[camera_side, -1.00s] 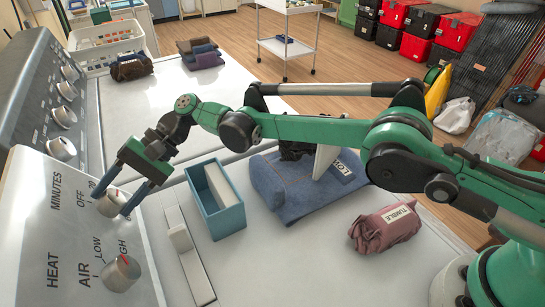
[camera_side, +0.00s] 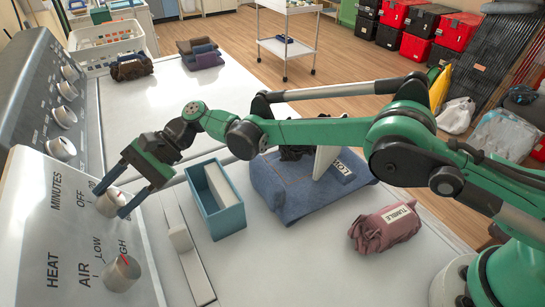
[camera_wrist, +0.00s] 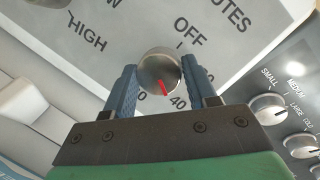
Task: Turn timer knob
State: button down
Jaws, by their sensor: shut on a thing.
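The timer knob (camera_side: 109,204) is a round metal knob under the word MINUTES on the sloping control panel (camera_side: 62,220). In the wrist view the knob (camera_wrist: 159,66) lies between my two blue fingers, and its red pointer is by the 40 mark, turned away from OFF. My gripper (camera_side: 111,201) is shut on the timer knob, one finger on each side; it also shows in the wrist view (camera_wrist: 160,75). Part of the dial's numbers is hidden behind the fingers.
A heat knob (camera_side: 122,272) sits close below on the same panel. A blue box (camera_side: 228,219), folded jeans (camera_side: 285,195) and a rolled mauve cloth tagged TUMBLE (camera_side: 385,229) lie on the white top. Another panel with several knobs (camera_side: 60,148) stands behind.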

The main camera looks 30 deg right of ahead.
jog(key=shift+c, duration=1.3)
grip_release()
jog(key=v, duration=0.5)
jog(key=shift+w+d+r, duration=0.1)
jog(key=shift+d, duration=0.15)
